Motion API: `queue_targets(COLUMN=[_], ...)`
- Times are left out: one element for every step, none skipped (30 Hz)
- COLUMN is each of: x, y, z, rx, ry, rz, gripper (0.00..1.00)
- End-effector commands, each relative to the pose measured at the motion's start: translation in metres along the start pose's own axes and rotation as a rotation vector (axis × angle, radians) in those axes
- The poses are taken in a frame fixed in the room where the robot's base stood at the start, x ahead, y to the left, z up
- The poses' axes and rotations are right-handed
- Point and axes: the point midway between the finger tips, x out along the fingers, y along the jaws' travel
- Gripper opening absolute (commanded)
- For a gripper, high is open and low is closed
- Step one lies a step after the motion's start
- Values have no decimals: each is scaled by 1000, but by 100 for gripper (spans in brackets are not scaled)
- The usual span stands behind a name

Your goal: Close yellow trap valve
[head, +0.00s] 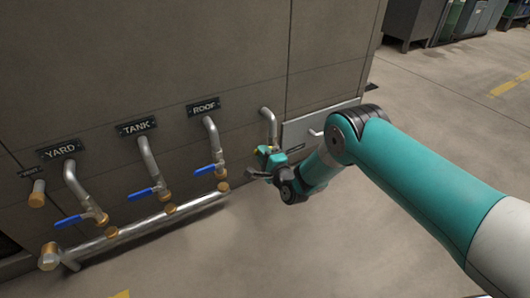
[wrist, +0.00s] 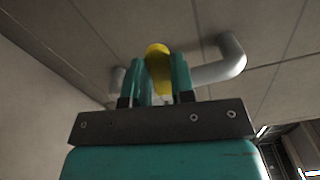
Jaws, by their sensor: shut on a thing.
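The yellow trap valve handle (wrist: 157,66) shows in the wrist view between the two fingers of my gripper (wrist: 160,78), which is shut on it. The handle stands up between the fingers, and its lower part is hidden by the gripper body. A grey bent pipe (wrist: 222,62) runs beside and behind it. In the head view my gripper (head: 263,156) is at the wall, below the bent pipe (head: 269,122) to the right of the ROOF pipe. Only a small bit of yellow shows there; the valve body is mostly hidden by the gripper.
Blue-handled valves sit left of my gripper under the signs ROOF (head: 203,107), TANK (head: 137,127) and YARD (head: 60,150). A horizontal manifold pipe (head: 140,229) runs low along the wall. A pale panel (head: 300,128) is on the wall behind my wrist. The floor in front is clear.

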Motion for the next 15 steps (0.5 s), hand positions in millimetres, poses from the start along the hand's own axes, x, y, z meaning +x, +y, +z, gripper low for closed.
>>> queue_targets(x=[0,0,0,0,1,1,1,1,1,1,1,1,1,1,1], y=[3,5,6,7,8,9,9,10,11,11,12,12,13,13,14], z=[0,0,0,0,0,0,-1,-1,-1,-1,-1,-1,-1,-1,-1], rx=[-31,-50,-73,-91,-105,-125,-137,-150,-163,-172,-181,-190,-195,-200,-206], ry=[-1,-1,-1,-1,-1,-1,-1,-1,-1,-1,-1,-1,-1,-1,-1], rz=[1,1,1,1,0,0,0,0,0,0,0,0,0,0,0], gripper=[0,0,0,0,0,0,0,0,0,0,0,0,0,0,0])
